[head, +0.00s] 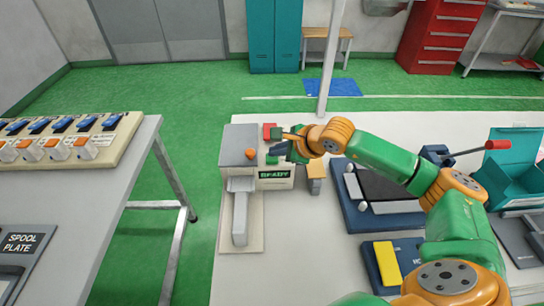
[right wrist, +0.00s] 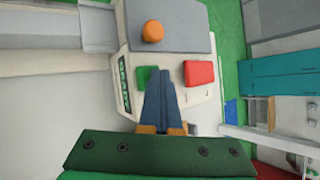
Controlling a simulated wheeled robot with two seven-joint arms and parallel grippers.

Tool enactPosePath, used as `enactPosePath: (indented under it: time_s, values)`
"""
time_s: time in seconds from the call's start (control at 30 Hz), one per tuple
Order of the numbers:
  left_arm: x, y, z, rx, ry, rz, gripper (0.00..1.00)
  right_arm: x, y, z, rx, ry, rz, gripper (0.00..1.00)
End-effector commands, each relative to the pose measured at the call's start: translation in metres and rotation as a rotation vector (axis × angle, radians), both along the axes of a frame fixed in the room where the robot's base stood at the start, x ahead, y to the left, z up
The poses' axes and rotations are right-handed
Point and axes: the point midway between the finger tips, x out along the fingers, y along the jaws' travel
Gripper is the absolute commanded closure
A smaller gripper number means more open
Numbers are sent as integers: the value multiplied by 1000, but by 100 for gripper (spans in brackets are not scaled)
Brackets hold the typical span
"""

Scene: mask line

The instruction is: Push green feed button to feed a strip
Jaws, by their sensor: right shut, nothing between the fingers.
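The feeder machine (head: 240,139) is a grey and cream box on the white table, with a lit READY panel (head: 273,174). The green feed button (right wrist: 143,77) is on its cream face, beside a larger red button (right wrist: 199,74). My right gripper (right wrist: 153,71) is shut and empty. In the right wrist view its dark fingertips overlap the right edge of the green button; I cannot tell whether they touch it. In the head view the right gripper (head: 274,151) is over the machine's right side, and the green button (head: 271,160) is partly hidden. My left gripper is not in view.
An orange knob (head: 251,154) is on the machine's top, and a grey chute (head: 240,215) extends from its front. Dark fixtures, one with a yellow block (head: 386,263), and a teal box (head: 510,185) stand to the right. A side table (head: 75,215) is at left.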

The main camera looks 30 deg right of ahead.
Motion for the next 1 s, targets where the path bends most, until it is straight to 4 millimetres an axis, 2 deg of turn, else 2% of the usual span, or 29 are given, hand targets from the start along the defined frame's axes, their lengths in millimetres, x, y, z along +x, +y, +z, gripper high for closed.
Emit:
enactPosePath:
  time_s: [0.67, 1.0]
  values:
    - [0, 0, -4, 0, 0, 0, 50, 0, 0, -4, 0, 1, 0, 100]
    - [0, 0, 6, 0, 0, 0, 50, 0, 0, 14, 0, 0, 0, 100]
